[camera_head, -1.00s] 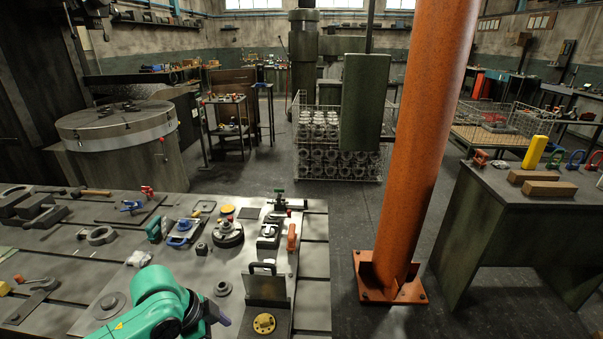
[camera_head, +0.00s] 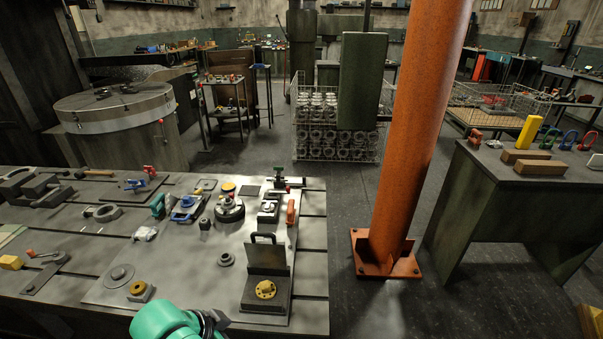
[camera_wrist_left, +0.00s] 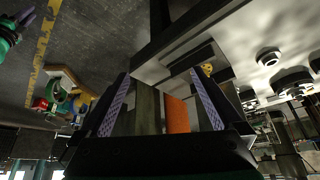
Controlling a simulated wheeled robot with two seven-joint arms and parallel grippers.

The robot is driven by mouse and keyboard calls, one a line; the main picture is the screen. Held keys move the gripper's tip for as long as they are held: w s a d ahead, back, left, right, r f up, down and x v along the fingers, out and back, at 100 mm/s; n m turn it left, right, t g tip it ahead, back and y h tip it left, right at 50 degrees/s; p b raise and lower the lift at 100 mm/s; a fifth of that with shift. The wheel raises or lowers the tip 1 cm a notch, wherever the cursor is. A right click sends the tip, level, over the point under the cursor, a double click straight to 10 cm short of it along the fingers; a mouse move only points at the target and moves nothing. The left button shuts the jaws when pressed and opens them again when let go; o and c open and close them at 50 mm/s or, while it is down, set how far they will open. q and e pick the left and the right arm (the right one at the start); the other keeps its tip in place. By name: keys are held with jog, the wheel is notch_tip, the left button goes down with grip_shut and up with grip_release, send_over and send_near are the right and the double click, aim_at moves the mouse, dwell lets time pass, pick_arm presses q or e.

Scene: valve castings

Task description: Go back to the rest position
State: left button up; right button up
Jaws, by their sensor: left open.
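My left arm shows only as a green joint at the bottom edge of the head view, in front of the near edge of the grey slotted workbench (camera_head: 60,240). Its gripper is out of that view. In the left wrist view, my left gripper (camera_wrist_left: 163,103) has its two purple-padded fingers spread wide, with nothing held between them. A purple-tipped part with a green link at the top left of that view appears to be my right gripper (camera_wrist_left: 24,17). It is cut off by the frame, and its opening is unclear.
The workbench holds an angle plate with a handle (camera_head: 266,262), a round flanged casting (camera_head: 230,209), clamps and small fittings. An orange column (camera_head: 420,130) stands right of it. A side table (camera_head: 500,180) carries wooden blocks and shackles. Floor between bench and column is clear.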

pick_arm(q)
jog(key=s+a+f+n+y, duration=0.3)
jog(key=s+a+n, duration=0.4)
jog(key=s+a, duration=0.15)
notch_tip(320, 180, down, 22)
jog(key=g, duration=0.2)
jog(key=s+a+f+m+g, duration=0.1)
jog(key=s+a+f, duration=0.2)
jog(key=s+f, duration=1.2)
jog(key=s, duration=0.3)
jog(key=shift+f+y, duration=0.25)
jog(key=shift+y, duration=0.05)
jog(key=shift+a, duration=0.1)
